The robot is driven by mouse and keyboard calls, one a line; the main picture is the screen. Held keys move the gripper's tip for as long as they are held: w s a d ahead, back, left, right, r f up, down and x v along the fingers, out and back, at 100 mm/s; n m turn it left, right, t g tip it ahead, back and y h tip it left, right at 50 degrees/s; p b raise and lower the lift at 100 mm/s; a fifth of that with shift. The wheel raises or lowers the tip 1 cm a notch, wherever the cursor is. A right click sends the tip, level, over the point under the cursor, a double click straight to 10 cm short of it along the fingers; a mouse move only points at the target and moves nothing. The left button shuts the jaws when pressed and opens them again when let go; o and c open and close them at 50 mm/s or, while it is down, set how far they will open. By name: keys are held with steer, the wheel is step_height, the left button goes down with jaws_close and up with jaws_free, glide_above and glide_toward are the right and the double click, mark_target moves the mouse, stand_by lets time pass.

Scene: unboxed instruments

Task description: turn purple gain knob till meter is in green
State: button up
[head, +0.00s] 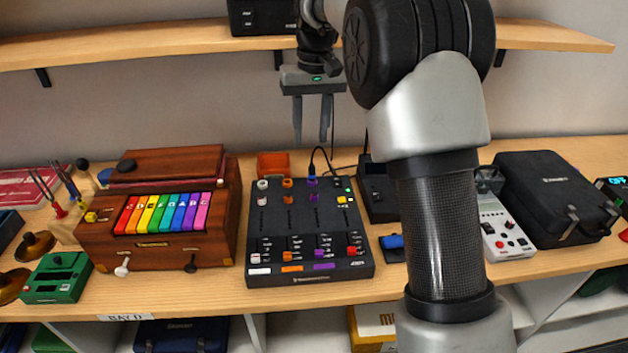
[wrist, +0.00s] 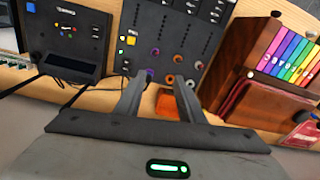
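A black mixer (head: 262,222) lies on the bench with rows of coloured knobs and faders. A purple knob (head: 312,181) is in its back row, with a cable plugged in close by. In the wrist view a purple knob (wrist: 150,73) shows close to the left fingertip. My gripper (head: 311,138) hangs above and behind the mixer, pointing down, with its two fingers apart and nothing between them. Both fingers also show in the wrist view (wrist: 160,80). A meter and its green zone cannot be made out; small yellow and white lit parts (head: 345,193) sit at the mixer's back right.
An orange open box (head: 273,164) stands behind the mixer. A wooden instrument with rainbow keys (head: 152,233) is close on its left. A black device (head: 377,193) is on its right, and a wooden shelf (head: 180,38) runs above the bench.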

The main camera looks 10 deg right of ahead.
mark_target(314, 194)
steer(key=shift+h, duration=0.3)
steer(key=f, duration=0.5)
steer(key=f+b, duration=0.1)
steer(key=f, duration=0.5)
steer(key=f+b, duration=0.1)
steer(key=f, duration=0.4)
steer(key=shift+s+d+f, duration=0.1)
steer(key=shift+d+f, duration=0.25)
steer(key=shift+f, duration=0.05)
jaws_close()
